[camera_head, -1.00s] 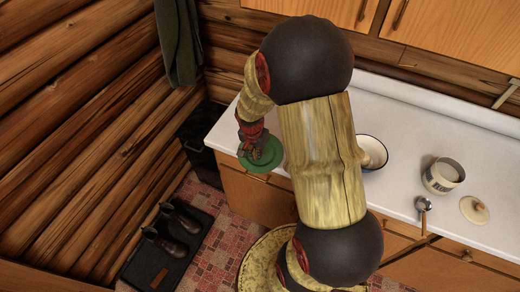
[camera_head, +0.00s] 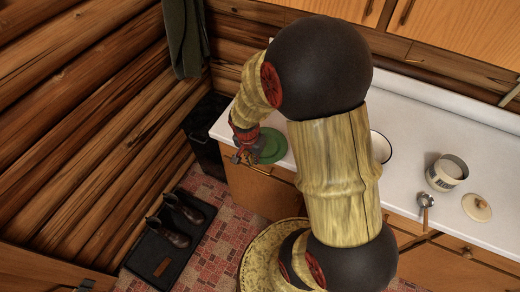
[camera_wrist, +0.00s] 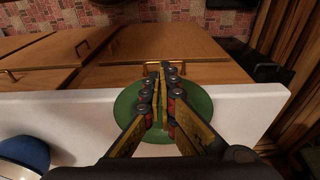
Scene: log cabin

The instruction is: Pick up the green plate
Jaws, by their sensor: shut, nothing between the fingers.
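The green plate (camera_head: 271,148) lies on the white counter near its left end and front edge. In the wrist view the plate (camera_wrist: 127,106) shows on both sides of my fingers, which hide its middle. My gripper (camera_head: 240,158) is shut and empty. In the head view it is at the plate's left side, by the counter's front edge. In the wrist view the fingertips (camera_wrist: 163,66) reach past the plate's edge toward the cabinet fronts. I cannot tell whether the fingers touch the plate.
A bowl (camera_head: 380,147), partly hidden by my arm, stands right of the plate. Further right are a pot (camera_head: 446,173), a ladle (camera_head: 426,201) and a lid (camera_head: 477,207). Log walls close off the left. A dark bin (camera_head: 205,130) and boots on a mat (camera_head: 160,262) are on the floor.

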